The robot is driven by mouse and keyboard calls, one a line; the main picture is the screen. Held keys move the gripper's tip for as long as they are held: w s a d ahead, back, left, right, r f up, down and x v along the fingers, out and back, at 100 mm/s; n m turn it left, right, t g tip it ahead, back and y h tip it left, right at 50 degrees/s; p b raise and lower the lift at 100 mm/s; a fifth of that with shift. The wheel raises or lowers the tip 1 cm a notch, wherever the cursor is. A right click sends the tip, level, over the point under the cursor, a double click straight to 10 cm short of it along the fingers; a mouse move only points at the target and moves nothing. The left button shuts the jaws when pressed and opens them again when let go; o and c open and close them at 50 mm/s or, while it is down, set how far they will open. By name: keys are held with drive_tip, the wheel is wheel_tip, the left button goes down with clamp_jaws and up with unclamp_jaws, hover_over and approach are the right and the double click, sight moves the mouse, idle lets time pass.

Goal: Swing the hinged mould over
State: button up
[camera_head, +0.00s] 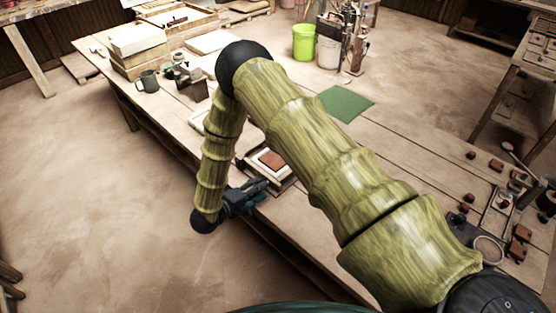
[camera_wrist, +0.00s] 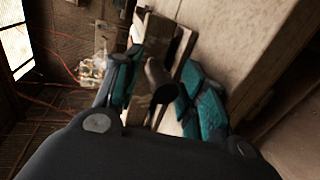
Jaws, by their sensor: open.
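The mould (camera_head: 285,182) lies near the front edge of the table, with a pale bed and a red-brown tile (camera_head: 271,160) in it. My arm hides part of it. My gripper (camera_head: 262,188) is beside its front left side, low at the table edge. In the wrist view my gripper (camera_wrist: 158,88) is open, with teal pads on both sides. A dark rounded handle (camera_wrist: 158,76) on a wooden piece (camera_wrist: 156,45) of the mould stands between the fingers. I cannot tell whether either finger touches it.
The wooden table (camera_head: 400,160) carries a green mat (camera_head: 346,103) behind my arm. Small tools and red-brown pieces lie at the right. The floor left of the table is clear.

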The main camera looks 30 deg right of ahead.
drive_tip(key=c, duration=0.5)
drive_tip(key=shift+r, duration=0.15)
